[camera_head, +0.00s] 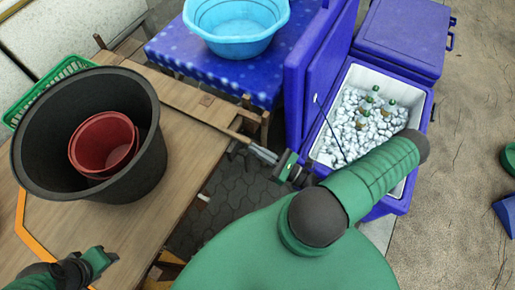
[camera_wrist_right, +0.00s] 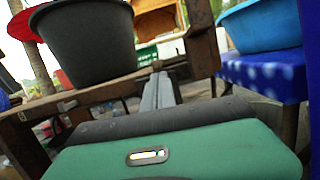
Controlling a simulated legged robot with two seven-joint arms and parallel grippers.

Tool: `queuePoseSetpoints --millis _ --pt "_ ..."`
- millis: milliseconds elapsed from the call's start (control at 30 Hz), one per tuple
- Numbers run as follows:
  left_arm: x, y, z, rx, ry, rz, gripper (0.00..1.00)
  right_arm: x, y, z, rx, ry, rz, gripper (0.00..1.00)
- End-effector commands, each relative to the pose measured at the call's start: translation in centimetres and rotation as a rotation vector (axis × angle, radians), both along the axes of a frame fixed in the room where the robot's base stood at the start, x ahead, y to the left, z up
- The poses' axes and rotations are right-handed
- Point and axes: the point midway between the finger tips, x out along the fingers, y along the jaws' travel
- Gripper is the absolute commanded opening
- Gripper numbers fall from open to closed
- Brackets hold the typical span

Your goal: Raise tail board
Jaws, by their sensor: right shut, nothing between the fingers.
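The wooden cart (camera_head: 180,150) has a long plank (camera_head: 185,98) along its far right edge, ending at short posts (camera_head: 252,122). This plank looks like the tail board, but I cannot be sure. My right gripper (camera_head: 236,147) is shut and empty, just below the plank's right end; I cannot tell whether it touches. In the right wrist view my narrow fingers (camera_wrist_right: 158,90) point at the wooden frame (camera_wrist_right: 205,50), with the beam (camera_wrist_right: 80,98) to their left. My left gripper (camera_head: 98,262) is low at the left over the cart; its fingers are not clear.
A black tub (camera_head: 150,165) holding a red bucket (camera_head: 104,142) stands on the cart, beside a green basket (camera_head: 50,85). A blue table (camera_head: 175,50) bears a light-blue basin (camera_head: 238,45). An open blue cooler (camera_head: 400,200) with ice and bottles stands right of my right gripper.

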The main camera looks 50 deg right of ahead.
Motion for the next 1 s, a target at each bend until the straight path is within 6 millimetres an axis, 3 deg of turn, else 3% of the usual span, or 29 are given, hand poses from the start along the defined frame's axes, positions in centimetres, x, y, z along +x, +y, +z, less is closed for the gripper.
queuePoseSetpoints --millis 467,1000 --pt "0.0 0.0 2.1 0.0 0.0 0.0 0.42 0.0 0.1 1.9 0.12 0.026 -0.001 0.0" --pt "0.0 0.0 8.4 0.0 0.0 0.0 0.42 0.3 -0.9 6.9 0.583 0.144 -0.002 0.0"
